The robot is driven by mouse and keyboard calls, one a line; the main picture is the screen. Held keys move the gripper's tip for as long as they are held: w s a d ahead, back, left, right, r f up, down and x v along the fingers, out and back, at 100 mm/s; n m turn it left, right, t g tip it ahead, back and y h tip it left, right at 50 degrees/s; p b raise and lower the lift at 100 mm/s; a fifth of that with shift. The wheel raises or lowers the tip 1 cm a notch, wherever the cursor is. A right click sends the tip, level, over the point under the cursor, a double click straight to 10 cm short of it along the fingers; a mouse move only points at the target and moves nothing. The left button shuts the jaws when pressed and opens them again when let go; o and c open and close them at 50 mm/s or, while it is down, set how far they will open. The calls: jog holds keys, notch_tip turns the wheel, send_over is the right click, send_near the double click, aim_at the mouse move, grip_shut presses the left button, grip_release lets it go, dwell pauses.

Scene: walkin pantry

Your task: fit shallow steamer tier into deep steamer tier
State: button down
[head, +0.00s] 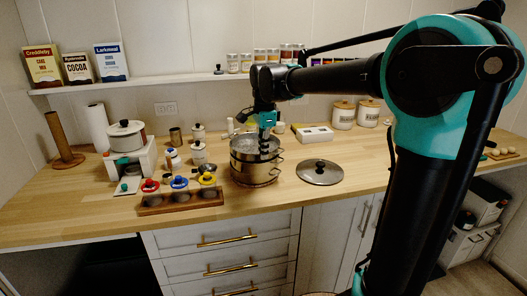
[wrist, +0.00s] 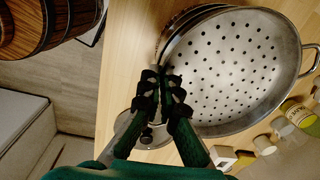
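The shallow steamer tier (head: 250,146) is a round metal pan with a perforated bottom. The wrist view shows its holed inside (wrist: 235,65) and one loop handle at right. It is at the top of the deep steamer tier (head: 252,172), a metal pot with side handles on the wooden counter. I cannot tell whether the shallow tier is seated or just above. My gripper (head: 265,140) points down at the shallow tier's rim; in the wrist view its fingers (wrist: 166,76) are closed together at the rim, where they hide the grasped part.
A round lid (head: 320,172) lies on the counter to the right. A small stove with a white pot (head: 127,136) stands at left. Jars (head: 199,153) are behind.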

jog(key=shift+f, duration=0.55)
dwell(1.1)
jog(key=c, duration=1.6)
grip_release()
jog(key=shift+c, duration=0.2)
notch_tip(320, 180, up, 12)
jog(key=shift+s, duration=0.35)
jog(key=shift+d, duration=0.1)
